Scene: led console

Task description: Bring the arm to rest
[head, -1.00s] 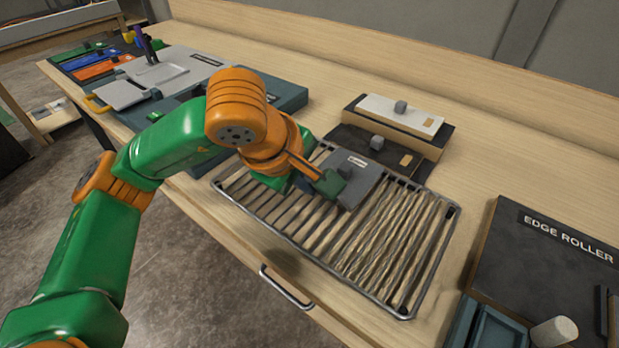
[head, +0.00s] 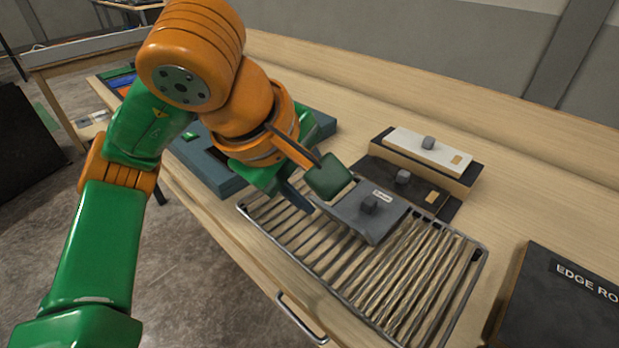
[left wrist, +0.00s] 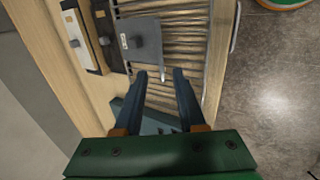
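My left arm comes in from the left in the head view. Its gripper (head: 312,188) hangs above the left part of a wire rack (head: 255,222), close to a grey plate with a dark knob (head: 350,215) that lies on the rack. In the left wrist view the two fingers (left wrist: 168,82) are apart with nothing between them. The grey plate (left wrist: 149,42) lies beyond the fingertips there, apart from them. My right gripper is in neither view.
The rack also holds several pale twisted strips (head: 415,270). Behind it are a dark block (head: 412,185) and a white-topped block (head: 430,148). A dark edge roller board (head: 560,300) is at right. A teal case (head: 205,165) is at left. A drawer handle (head: 300,318) juts from the front.

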